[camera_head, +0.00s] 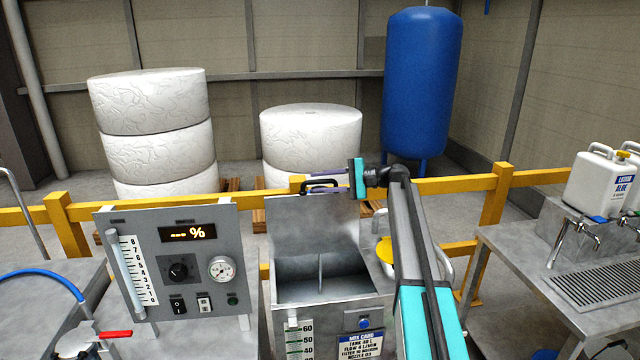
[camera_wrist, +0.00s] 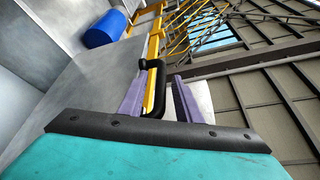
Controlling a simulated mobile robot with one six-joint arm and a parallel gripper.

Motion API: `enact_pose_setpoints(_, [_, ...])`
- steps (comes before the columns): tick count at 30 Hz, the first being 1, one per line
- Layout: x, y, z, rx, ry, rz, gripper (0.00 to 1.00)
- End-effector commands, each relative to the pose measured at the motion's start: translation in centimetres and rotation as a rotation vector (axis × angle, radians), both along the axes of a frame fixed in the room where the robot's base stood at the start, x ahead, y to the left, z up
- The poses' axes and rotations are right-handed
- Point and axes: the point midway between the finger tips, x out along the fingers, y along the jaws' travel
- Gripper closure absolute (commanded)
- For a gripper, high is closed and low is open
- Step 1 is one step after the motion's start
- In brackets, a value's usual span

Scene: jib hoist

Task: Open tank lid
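The tank (camera_head: 333,314) is a grey metal box in the head view with its top open, showing a divided inside. Its lid (camera_head: 312,226) stands raised, roughly upright, at the tank's back edge. A black handle (camera_head: 322,184) is at the lid's upper edge. My gripper (camera_head: 312,183) is at this handle, reaching in from the right. In the wrist view the purple fingers (camera_wrist: 160,72) stand apart, with the black handle (camera_wrist: 157,92) between them and a gap on the right side. Whether a finger touches the handle is unclear.
A control panel (camera_head: 172,262) with dial and gauge stands left of the tank. A yellow rail (camera_head: 460,184) runs behind. A steel bench (camera_head: 520,262) with a white canister (camera_head: 603,184) is at right. White rolls (camera_head: 152,130) and a blue cylinder (camera_head: 421,85) stand beyond the rail.

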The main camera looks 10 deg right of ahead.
Motion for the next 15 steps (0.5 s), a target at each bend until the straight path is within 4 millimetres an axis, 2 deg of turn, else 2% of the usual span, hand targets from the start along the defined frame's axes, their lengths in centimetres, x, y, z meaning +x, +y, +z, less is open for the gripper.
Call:
enact_pose_setpoints(6, [-0.04,0.98,0.05,0.002,0.0,0.012,0.69])
enact_pose_setpoints(15, [-0.43,0.37,0.12,0.002,0.0,0.016,0.69])
